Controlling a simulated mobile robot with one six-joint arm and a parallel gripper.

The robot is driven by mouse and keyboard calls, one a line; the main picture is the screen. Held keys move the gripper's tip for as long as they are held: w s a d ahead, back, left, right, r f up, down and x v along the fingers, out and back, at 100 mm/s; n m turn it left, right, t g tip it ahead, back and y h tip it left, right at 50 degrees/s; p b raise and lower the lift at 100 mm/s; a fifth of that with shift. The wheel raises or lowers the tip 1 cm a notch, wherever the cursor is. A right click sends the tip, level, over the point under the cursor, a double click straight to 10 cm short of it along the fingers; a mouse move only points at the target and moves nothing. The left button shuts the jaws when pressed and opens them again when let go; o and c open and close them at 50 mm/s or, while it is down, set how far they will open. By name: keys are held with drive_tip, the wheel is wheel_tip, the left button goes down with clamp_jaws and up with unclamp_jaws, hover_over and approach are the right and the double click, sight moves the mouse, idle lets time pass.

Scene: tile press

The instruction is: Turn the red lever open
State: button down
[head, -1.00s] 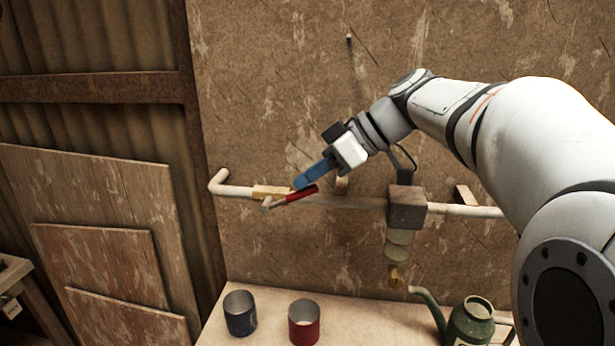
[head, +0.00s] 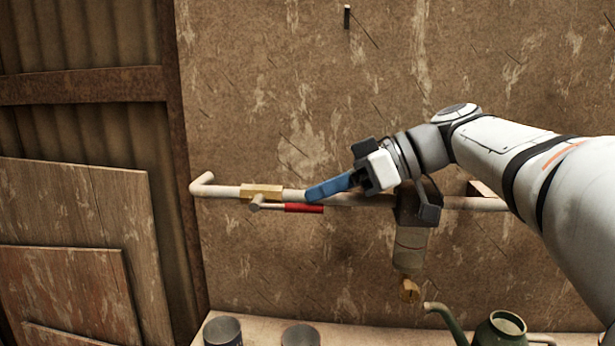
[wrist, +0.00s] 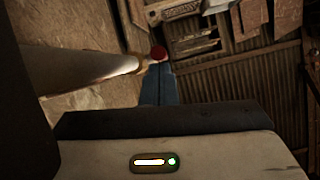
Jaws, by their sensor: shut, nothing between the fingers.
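The red lever (head: 303,208) has a red grip and a pale metal arm. It hangs off a brass valve body (head: 261,191) on the pale pipe (head: 228,190) and lies nearly level, parallel to the pipe, pointing right. My gripper (head: 310,196) has blue fingers, shut and empty. In the wrist view the red end of the lever (wrist: 158,53) shows just beyond the fingertips (wrist: 158,68), beside the pipe (wrist: 85,70).
A dark block with a jar-like filter (head: 411,247) and a brass outlet hangs under the pipe, partly behind my wrist. A green watering can (head: 499,331) and two cups (head: 222,331) stand on the bench below. Boards (head: 75,225) lean at the left.

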drive_tip(key=shift+f+b, duration=0.3)
drive_tip(key=shift+f, duration=0.15)
idle(0.3)
